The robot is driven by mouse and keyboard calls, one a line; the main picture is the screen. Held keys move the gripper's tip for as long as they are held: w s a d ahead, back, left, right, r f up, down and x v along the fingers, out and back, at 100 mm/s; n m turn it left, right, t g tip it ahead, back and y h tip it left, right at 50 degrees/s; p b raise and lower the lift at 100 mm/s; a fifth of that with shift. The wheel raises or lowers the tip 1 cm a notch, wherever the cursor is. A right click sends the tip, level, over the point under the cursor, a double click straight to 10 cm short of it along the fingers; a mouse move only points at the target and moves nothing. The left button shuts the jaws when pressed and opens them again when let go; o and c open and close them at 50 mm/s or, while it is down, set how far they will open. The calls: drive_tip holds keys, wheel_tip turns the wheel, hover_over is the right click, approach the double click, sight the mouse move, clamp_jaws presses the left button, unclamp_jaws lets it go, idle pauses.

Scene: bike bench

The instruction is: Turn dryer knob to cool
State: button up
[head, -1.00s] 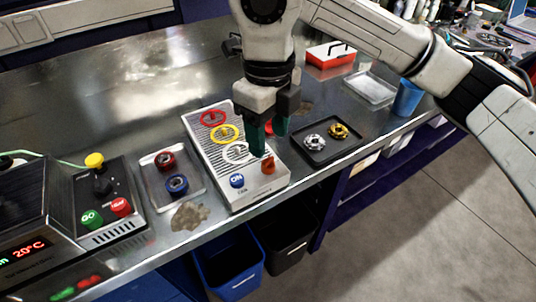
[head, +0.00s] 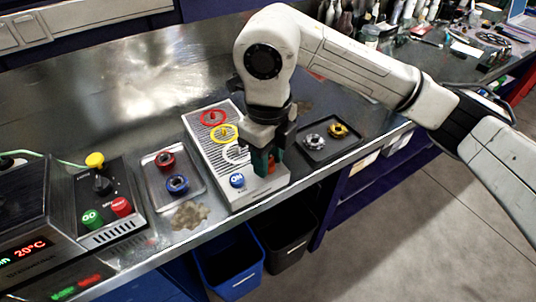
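The white ribbed box (head: 205,150) on the metal bench carries a red, a yellow and a white ring on its top. A blue button (head: 237,180) marked ON sits at its near end. Beside that is an orange-red knob (head: 271,166), mostly hidden by my gripper; its setting cannot be read. My gripper (head: 266,163) points down at the knob, with its dark green fingertips on either side of it. Whether the fingers press on the knob cannot be told.
A grey unit (head: 28,215) showing 20°C stands at the left, beside a panel with a green GO button (head: 90,219), a red button and a black knob. A tray (head: 158,183) holds red and blue parts. A black tray (head: 325,152) lies right. Bins stand below.

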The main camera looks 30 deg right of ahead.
clamp_jaws()
drive_tip(key=shift+b, duration=0.35)
drive_tip(key=shift+f+n+b, duration=0.2)
drive_tip(key=shift+n+b, duration=0.8)
drive_tip(key=shift+b, duration=0.1)
drive_tip(key=n+b, duration=0.3)
drive_tip(key=shift+n+b, duration=0.3)
drive_tip(key=n+b, duration=0.2)
drive_tip(key=n, duration=0.2)
drive_tip(key=shift+r+b, duration=0.1)
drive_tip(key=shift+b, duration=0.2)
drive_tip(key=shift+r+n+b, duration=0.1)
drive_tip(key=shift+n+b, duration=0.45)
drive_tip(key=shift+n, duration=1.45)
